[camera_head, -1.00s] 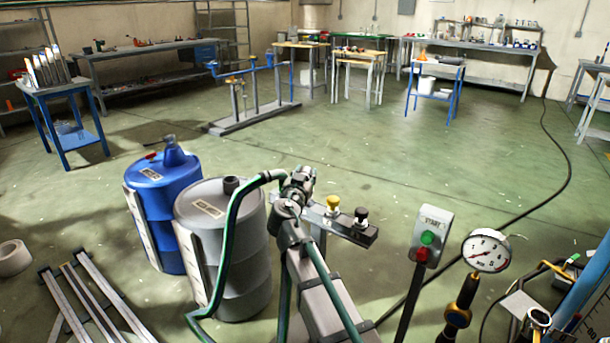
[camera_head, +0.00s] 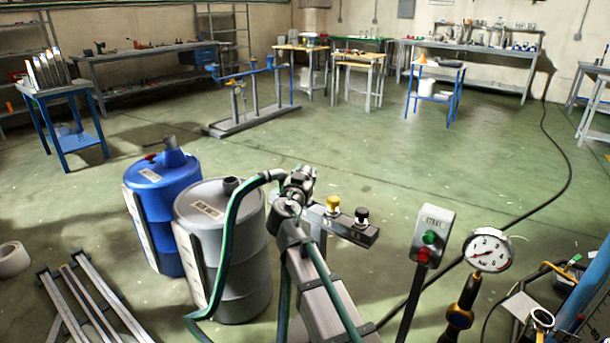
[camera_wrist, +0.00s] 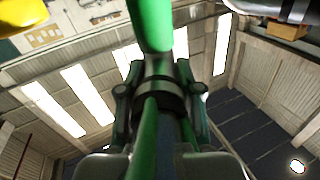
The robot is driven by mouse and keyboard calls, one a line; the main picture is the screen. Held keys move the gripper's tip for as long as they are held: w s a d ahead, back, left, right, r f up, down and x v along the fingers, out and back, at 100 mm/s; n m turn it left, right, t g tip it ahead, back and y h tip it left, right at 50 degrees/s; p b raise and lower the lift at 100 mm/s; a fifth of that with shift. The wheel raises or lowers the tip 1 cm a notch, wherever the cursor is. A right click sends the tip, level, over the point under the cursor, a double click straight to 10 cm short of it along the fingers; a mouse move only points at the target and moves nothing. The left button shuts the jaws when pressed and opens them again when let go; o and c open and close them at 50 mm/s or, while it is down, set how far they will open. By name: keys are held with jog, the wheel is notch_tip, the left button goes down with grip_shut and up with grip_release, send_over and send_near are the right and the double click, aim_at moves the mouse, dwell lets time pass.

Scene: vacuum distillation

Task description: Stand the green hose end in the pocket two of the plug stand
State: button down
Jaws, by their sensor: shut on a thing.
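The green hose (camera_head: 234,222) rises beside the grey drum and arches over to my gripper (camera_head: 298,184). In the wrist view my gripper (camera_wrist: 160,88) is shut around the green hose end (camera_wrist: 151,24), with a dark band on it between the fingers. The plug stand appears to be the grey bar (camera_head: 345,228) just right of my gripper, carrying a yellow-topped plug (camera_head: 333,204) and a black-topped plug (camera_head: 361,215). The pockets are too small to tell apart, and my gripper hides the bar's near left part. I cannot tell whether the hose end touches the stand.
A blue drum (camera_head: 163,205) and a grey drum (camera_head: 236,285) stand to the left. A start button box (camera_head: 431,238) and a pressure gauge (camera_head: 488,250) stand to the right. Metal rails (camera_head: 85,305) lie at lower left. The floor behind is mostly clear.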

jog(key=shift+f+b, duration=2.3)
jog(key=shift+b, duration=0.65)
jog(key=c, duration=0.7)
grip_release()
jog(key=s+a, duration=0.1)
jog(key=s, duration=1.1)
jog(key=shift+a, duration=0.3)
jog(key=shift+r, duration=0.1)
